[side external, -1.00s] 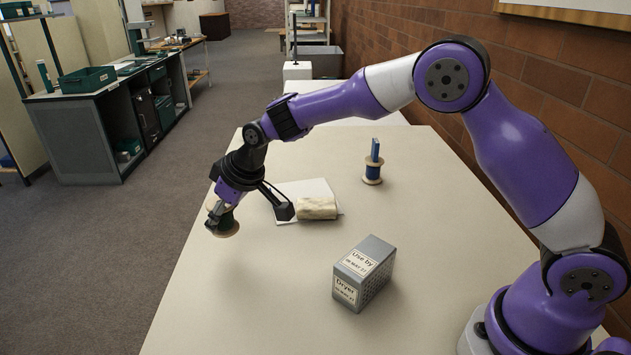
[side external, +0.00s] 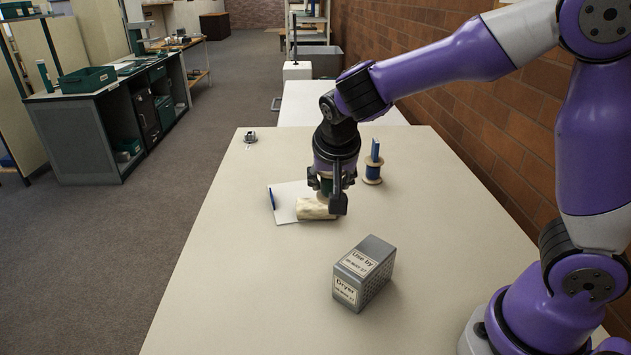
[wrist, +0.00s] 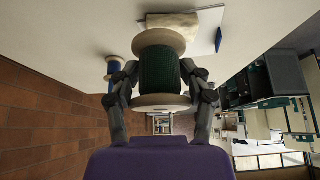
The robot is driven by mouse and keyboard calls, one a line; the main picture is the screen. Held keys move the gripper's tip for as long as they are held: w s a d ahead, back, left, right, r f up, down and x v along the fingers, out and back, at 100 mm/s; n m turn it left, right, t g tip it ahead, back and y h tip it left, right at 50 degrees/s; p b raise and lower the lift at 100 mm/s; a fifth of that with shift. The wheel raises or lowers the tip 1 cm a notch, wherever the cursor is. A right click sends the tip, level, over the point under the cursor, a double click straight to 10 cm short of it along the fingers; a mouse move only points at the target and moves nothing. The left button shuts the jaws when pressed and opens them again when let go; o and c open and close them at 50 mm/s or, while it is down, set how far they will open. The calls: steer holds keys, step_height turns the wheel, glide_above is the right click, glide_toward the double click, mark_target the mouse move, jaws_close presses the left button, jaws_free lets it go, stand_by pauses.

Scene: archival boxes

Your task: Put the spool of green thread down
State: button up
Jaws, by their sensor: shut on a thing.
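The spool of green thread (side external: 325,187) has pale wooden flanges and is mostly hidden behind the fingers in the side view. In the wrist view the spool (wrist: 160,72) sits upright in line with the gripper, its green winding between the two fingers. My gripper (wrist: 161,84) is shut on it. In the side view my gripper (side external: 328,190) points down over the table, beside and above the cream rolled cloth (side external: 312,209). I cannot tell whether the spool's lower flange touches anything.
A blue spool (side external: 373,172) with a blue block on top stands close on the right. A grey dryer box (side external: 363,274) stands nearer. A small metal item (side external: 249,136) sits far left. The left tabletop (side external: 225,250) is clear.

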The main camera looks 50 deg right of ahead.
steer(key=s+d+f+m, duration=0.1)
steer(key=s+d+f, duration=0.1)
steer(key=d, duration=0.4)
steer(key=s+d+f+m+g+h, duration=0.1)
steer(key=s+d+f+m, duration=0.1)
steer(key=d, duration=0.4)
steer(key=s+d+f+m+g, duration=0.1)
steer(key=d+f+m, duration=0.1)
steer(key=d, duration=0.4)
steer(key=shift+s+f, duration=0.3)
steer(key=shift+s, duration=0.1)
steer(key=shift+f, duration=2)
steer(key=shift+f, duration=0.1)
steer(key=o, duration=1.2)
